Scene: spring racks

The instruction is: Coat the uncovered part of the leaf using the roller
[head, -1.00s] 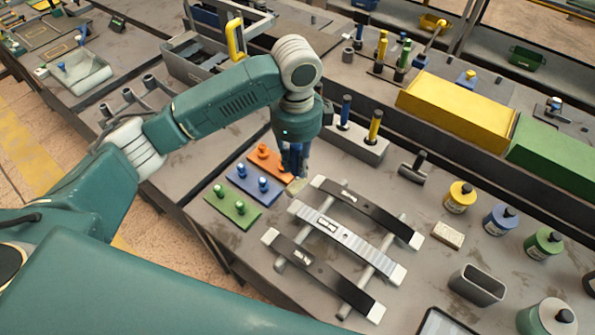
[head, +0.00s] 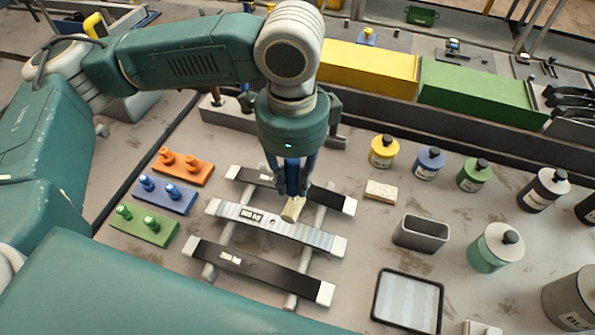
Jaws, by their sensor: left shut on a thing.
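My left gripper (head: 292,180) is shut on an upright blue-handled tool (head: 292,172) with a pale cream head. I cannot tell whether this is the roller or a brush. The head is over or touching the middle leaf (head: 240,216), near its centre. This leaf is light grey with stripes, a small label and white ends. A black leaf (head: 332,198) lies behind it and another black leaf (head: 271,273) in front. All three rest across two grey rails (head: 305,262). The gripper hides part of the back leaf. My right gripper is not in view.
Orange (head: 183,171), blue (head: 175,198) and green (head: 150,229) plates with pegs lie left. A pale block (head: 380,191), grey open box (head: 421,234), dark-framed tablet (head: 408,300) and several capped cans (head: 384,152) stand right. Yellow (head: 368,70) and green (head: 478,95) bins line the back.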

